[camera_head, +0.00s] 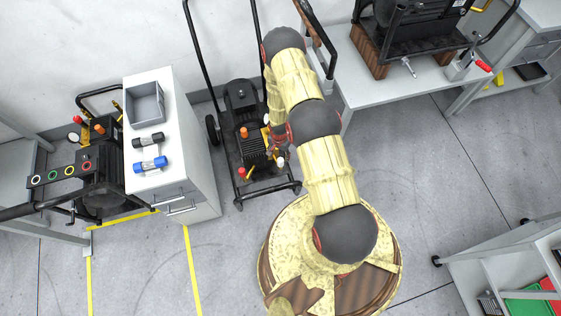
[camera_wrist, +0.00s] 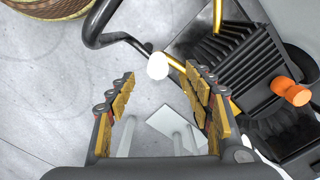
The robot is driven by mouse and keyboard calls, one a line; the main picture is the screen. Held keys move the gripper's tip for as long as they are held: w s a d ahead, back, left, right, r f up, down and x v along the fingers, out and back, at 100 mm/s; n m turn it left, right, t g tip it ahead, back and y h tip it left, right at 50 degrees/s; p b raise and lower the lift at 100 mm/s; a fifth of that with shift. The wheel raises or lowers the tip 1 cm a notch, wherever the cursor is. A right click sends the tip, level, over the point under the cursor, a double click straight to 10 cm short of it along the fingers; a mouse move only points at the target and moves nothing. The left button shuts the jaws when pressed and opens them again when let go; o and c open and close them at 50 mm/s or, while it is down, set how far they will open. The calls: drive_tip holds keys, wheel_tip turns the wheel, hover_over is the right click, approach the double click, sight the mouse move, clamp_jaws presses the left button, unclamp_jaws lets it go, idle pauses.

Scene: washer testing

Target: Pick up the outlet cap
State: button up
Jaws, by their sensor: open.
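A black pressure washer (camera_head: 250,140) stands on the floor left of my arm, with orange and red caps on top. A small white round cap (camera_head: 281,162) sits at its right side, and it also shows in the wrist view (camera_wrist: 157,66); it may be the outlet cap. My gripper (camera_wrist: 160,76) is open and empty, its two fingers spread, with the white cap between and beyond the fingertips in the picture. No contact shows. An orange cap (camera_wrist: 290,91) is on the washer to the right. In the head view my arm partly hides the gripper.
A white cabinet (camera_head: 160,185) with a grey bin (camera_head: 145,104) and black and blue cylinders stands left. A black handle tube (camera_wrist: 95,25) lies close to the fingers. A table (camera_head: 385,88) with another machine is upper right.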

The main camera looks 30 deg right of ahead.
sight(280, 160)
wheel_tip(280, 160, down, 8)
drive_tip(key=b, duration=0.3)
drive_tip(key=shift+s+d+b, duration=0.1)
drive_tip(key=shift+d+b, duration=0.05)
drive_tip(key=shift+b, duration=0.2)
drive_tip(key=c, duration=0.4)
drive_tip(key=c, duration=0.5)
drive_tip(key=shift+r, duration=0.15)
drive_tip(key=shift+c, duration=0.2)
